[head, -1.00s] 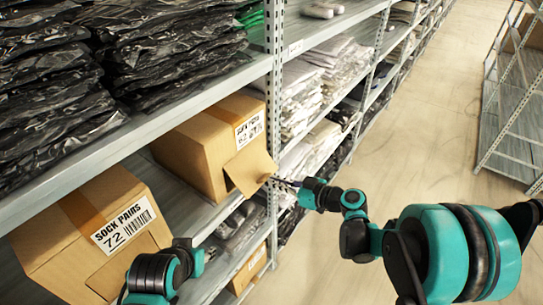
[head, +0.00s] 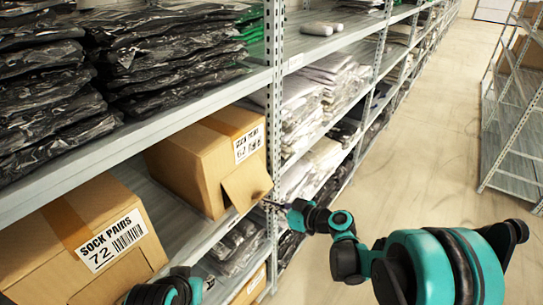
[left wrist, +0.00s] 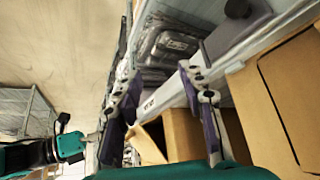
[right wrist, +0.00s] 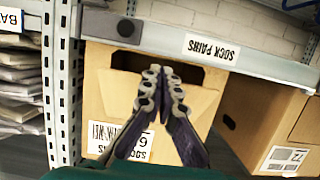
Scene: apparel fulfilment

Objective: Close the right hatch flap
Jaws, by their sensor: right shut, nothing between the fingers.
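The right carton (head: 190,165) sits on the middle shelf beside the upright post. Its hatch flap (head: 247,186) sticks out from the front, open. The flap also shows in the left wrist view (left wrist: 150,143), tilted out from the carton (left wrist: 185,135). My right gripper (head: 270,203) is at the flap's outer edge, low and to the right; contact is unclear. In the right wrist view, my right gripper (right wrist: 162,72) has its fingers together, empty, before the carton's front and a dark opening. My left gripper (left wrist: 160,85) has its fingers spread with nothing between them; its fingertips are hidden in the head view.
Another carton labelled sock pairs 72 (head: 95,225) stands at left on the same shelf. The perforated post (head: 275,100) is close by the right carton. Bagged garments (head: 235,245) lie on the shelf below. The aisle floor (head: 420,150) is clear.

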